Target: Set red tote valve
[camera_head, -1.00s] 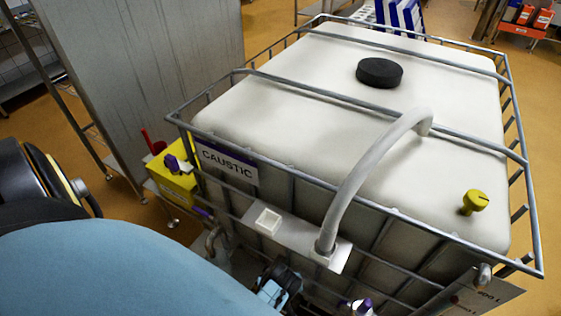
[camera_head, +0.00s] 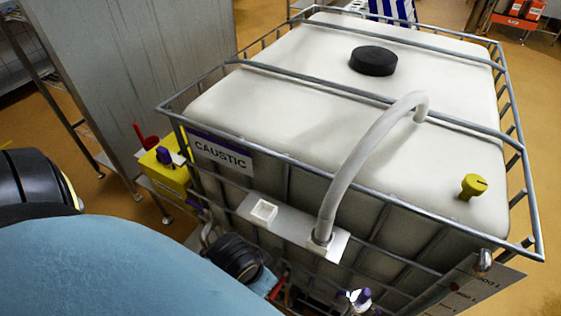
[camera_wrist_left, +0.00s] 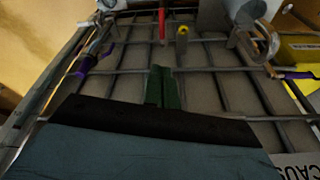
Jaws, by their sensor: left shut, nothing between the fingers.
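The white caged tote (camera_head: 300,105) labelled CAUSTIC fills the middle and right of the head view. A red handle (camera_head: 277,289), apparently the valve's, shows low on its front beside my left wrist. In the left wrist view a red handle (camera_wrist_left: 162,26) stands ahead of the fingers, with a gap in the picture. My left gripper (camera_wrist_left: 163,76) has its green fingers together, empty, in front of the cage bars. In the head view my own arm hides its fingers. The valve body is not clear. My right gripper is not in view.
A yellow-tipped part (camera_wrist_left: 182,33) stands beside the red handle. Purple-handled fittings lie left (camera_wrist_left: 80,68) and right (camera_wrist_left: 297,75) in the wrist view. A white hose (camera_head: 350,165) arches over the tote. A yellow box (camera_head: 165,172) stands at its left.

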